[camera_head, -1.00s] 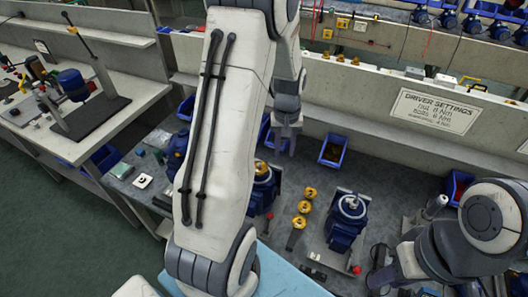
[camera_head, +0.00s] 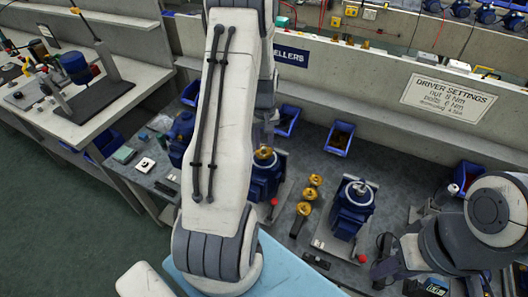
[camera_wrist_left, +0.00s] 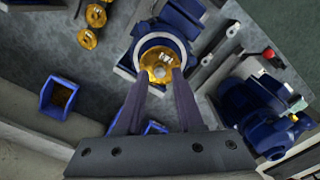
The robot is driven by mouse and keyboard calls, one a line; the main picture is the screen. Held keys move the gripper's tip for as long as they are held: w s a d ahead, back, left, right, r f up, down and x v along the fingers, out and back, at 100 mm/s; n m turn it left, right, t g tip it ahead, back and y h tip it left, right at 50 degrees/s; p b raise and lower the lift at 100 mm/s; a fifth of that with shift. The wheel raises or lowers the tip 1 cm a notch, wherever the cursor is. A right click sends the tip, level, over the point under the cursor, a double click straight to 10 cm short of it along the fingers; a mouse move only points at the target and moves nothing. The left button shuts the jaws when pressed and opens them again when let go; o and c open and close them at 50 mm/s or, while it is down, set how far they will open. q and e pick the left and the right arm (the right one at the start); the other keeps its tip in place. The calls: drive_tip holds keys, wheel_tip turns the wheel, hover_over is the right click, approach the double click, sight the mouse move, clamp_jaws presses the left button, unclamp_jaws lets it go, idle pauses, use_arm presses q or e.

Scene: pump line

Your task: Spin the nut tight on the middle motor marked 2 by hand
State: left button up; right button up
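The middle motor (camera_head: 264,182) is blue, with a brass impeller (camera_head: 264,154) on top; its number cannot be read. In the left wrist view a small silvery nut (camera_wrist_left: 166,58) shows at the centre of the brass impeller (camera_wrist_left: 155,72). My left gripper (camera_wrist_left: 159,74) is open, its two dark fingers apart and reaching over the impeller's near edge, on either side of its centre. Whether they touch anything cannot be told. In the head view my left gripper (camera_head: 264,134) is just above this motor, partly hidden by my arm. My right gripper's fingers cannot be made out clearly at lower right.
Another blue motor (camera_head: 352,207) stands to the right, and one (camera_head: 180,130) to the left, partly behind my arm. Loose brass impellers (camera_head: 309,193) lie between the middle and right motors. Blue bins (camera_head: 339,139) line the back. A sign (camera_head: 446,97) gives driver settings.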

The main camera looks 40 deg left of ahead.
use_arm(q)
drive_tip(key=shift+f, duration=0.3)
idle(0.5)
clamp_jaws()
